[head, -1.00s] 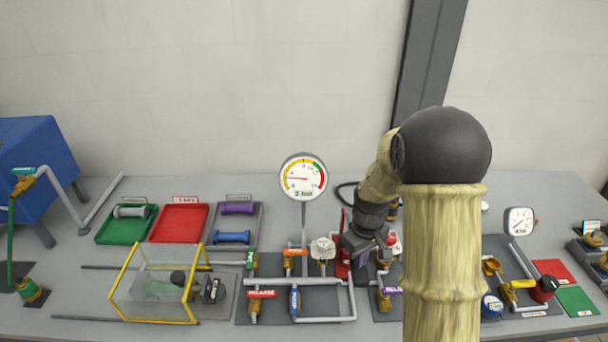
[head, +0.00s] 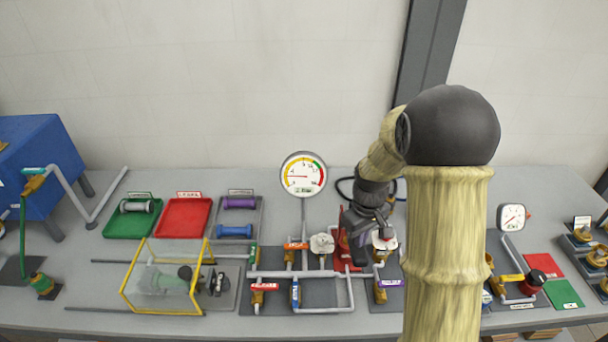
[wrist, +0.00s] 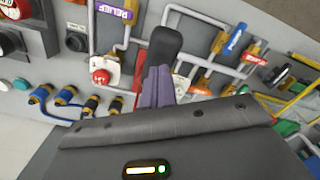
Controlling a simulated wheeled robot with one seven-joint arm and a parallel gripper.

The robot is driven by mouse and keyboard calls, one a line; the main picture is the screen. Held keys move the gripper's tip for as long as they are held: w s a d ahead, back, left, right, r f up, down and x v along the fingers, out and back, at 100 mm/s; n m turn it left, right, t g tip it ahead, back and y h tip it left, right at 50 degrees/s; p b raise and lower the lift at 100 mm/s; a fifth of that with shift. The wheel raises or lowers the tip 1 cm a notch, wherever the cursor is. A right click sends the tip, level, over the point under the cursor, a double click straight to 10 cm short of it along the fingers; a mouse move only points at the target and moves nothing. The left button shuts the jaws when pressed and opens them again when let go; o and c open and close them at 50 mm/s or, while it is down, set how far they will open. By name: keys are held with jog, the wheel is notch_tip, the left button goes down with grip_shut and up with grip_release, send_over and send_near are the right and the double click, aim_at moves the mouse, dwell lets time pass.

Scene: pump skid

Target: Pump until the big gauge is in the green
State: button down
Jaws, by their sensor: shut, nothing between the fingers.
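The big round gauge (head: 303,175) stands on a post at the back of the bench. Its needle points left, away from the green band at the upper right of the dial; the small readout is too small to read. My gripper (head: 358,258) is low over the middle of the bench, shut and empty. A red upright part (head: 342,226), perhaps the pump's lever, stands just left of it, partly hidden by it; I cannot tell whether they touch. In the wrist view my gripper (wrist: 164,50) points at the pipework, with a red part (wrist: 137,84) beside it.
Pipes with an orange valve (head: 295,245), a red-handled valve (head: 264,287) and a blue valve (head: 295,293) lie left of my gripper. A yellow-framed clear box (head: 207,262) and trays (head: 182,217) are farther left. A smaller gauge (head: 511,217) is at right.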

jog(key=shift+f, duration=0.1)
dwell(0.3)
jog(key=shift+f+b, duration=3.05)
jog(key=shift+f, duration=1.4)
notch_tip(320, 180, up, 9)
jog(key=p, duration=0.7)
jog(key=shift+r, duration=0.1)
jog(key=shift+f+b, duration=3)
jog(key=shift+f, duration=1.7)
notch_tip(320, 180, up, 9)
jog(key=p, duration=0.7)
jog(key=shift+r+p, duration=0.2)
jog(key=shift+p, duration=0.1)
jog(key=shift+f, duration=0.15)
